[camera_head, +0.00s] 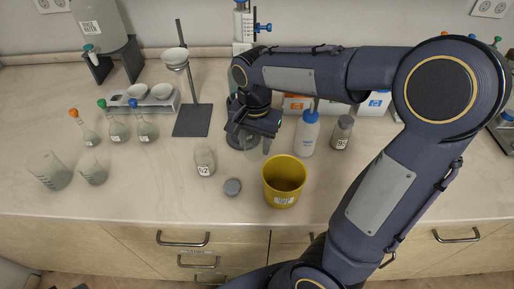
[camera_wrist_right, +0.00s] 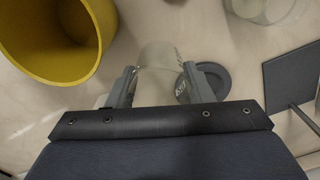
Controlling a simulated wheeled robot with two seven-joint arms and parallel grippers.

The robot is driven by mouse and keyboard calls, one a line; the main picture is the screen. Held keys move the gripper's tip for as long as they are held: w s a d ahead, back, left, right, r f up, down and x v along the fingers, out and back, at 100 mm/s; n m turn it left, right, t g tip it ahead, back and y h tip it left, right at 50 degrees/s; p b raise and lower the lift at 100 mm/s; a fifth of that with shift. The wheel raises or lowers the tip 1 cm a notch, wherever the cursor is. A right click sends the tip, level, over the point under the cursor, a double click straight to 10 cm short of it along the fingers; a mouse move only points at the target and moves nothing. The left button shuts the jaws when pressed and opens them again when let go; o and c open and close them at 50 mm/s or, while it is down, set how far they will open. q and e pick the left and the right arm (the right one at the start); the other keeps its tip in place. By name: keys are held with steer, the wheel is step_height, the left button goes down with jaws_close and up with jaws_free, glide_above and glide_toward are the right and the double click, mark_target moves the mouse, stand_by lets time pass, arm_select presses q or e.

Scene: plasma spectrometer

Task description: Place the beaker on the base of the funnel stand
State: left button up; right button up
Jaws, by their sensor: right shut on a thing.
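My right gripper (camera_head: 262,138) is over the middle of the bench. It is shut on a clear glass beaker (camera_wrist_right: 160,55), which shows between its two fingers in the right wrist view; in the head view the beaker is mostly hidden by the gripper. The funnel stand (camera_head: 183,85) stands to the left of the gripper, with a white funnel (camera_head: 175,57) on its rod. Its flat dark base (camera_head: 192,122) is bare, and its corner shows at the right of the wrist view (camera_wrist_right: 295,78). The beaker is apart from the base. My left gripper is not in view.
A yellow bin (camera_head: 284,184), a grey cap (camera_head: 232,187) and a labelled jar (camera_head: 204,161) stand in front. A dark disc (camera_wrist_right: 213,78) lies near the held beaker. Flasks (camera_head: 117,122) and two beakers (camera_head: 50,173) are at the left. A wash bottle (camera_head: 307,135) stands right.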

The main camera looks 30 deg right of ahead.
mark_target(257, 150)
steer(key=shift+w+d+f, duration=0.3)
steer(key=shift+d+f, duration=0.05)
steer(key=shift+f, duration=0.25)
steer(key=f, duration=0.3)
steer(key=shift+w+d+f, duration=0.15)
steer(key=shift+w+d, duration=0.1)
steer(key=shift+d, duration=0.05)
steer(key=shift+f, duration=0.3)
steer(key=shift+f, duration=0.1)
steer(key=o, duration=1)
